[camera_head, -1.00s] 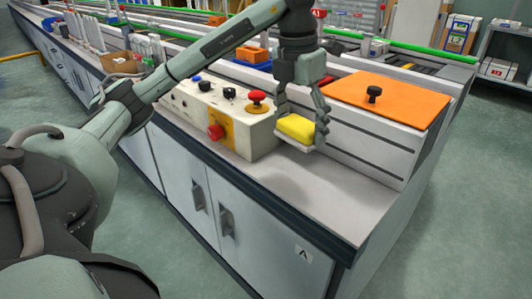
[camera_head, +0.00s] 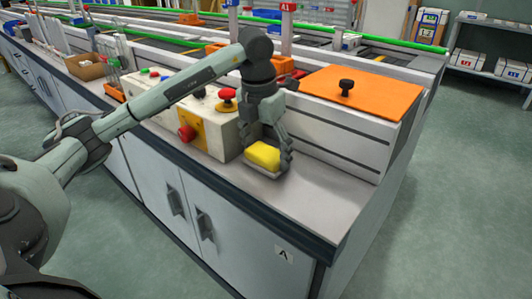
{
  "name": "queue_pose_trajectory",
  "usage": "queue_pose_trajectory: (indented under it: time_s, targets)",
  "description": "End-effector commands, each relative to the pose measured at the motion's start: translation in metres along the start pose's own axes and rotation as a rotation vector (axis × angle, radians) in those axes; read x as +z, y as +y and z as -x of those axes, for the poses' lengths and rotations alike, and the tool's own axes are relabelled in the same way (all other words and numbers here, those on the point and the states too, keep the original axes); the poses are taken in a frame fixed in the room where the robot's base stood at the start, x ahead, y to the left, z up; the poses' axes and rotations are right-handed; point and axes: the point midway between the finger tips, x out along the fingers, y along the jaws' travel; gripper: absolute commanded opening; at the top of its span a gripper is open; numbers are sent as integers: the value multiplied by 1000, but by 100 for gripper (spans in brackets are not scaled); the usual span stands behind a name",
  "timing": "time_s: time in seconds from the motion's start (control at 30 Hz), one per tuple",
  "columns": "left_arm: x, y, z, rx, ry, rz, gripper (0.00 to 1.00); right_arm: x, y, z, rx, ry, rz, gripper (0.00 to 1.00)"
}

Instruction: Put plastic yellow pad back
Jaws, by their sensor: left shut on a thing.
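The yellow pad (camera_head: 263,155), with a pale underside, is between the fingers of my left gripper (camera_head: 268,160). The gripper points down and is shut on the pad. It holds the pad low over the grey worktop (camera_head: 318,203), just right of the control box; I cannot tell whether the pad touches the surface. The fingers hide part of the pad's edges. My right gripper is not in view.
The control box (camera_head: 221,136) with red knobs (camera_head: 187,133) stands close to the left of the gripper. A grey raised wall and an orange plate (camera_head: 362,90) with a black knob lie behind and right. The worktop's front right is clear.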

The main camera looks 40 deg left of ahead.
Motion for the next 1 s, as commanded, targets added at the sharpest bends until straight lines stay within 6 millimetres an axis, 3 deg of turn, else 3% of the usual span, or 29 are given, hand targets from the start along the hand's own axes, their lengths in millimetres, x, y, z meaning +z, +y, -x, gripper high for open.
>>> queue_pose_trajectory:
  time_s: [0.4,0.43,0.5,0.83,1.0]
  targets:
    - [0,0,-5,0,-2,0,54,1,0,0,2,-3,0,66]
    - [0,0,-5,0,-1,0,78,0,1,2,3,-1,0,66]
    - [0,0,-5,0,-1,0,86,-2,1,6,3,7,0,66]
    - [0,0,-3,0,-2,0,86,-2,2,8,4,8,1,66]
    - [2,0,14,1,-6,0,86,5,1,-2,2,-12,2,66]
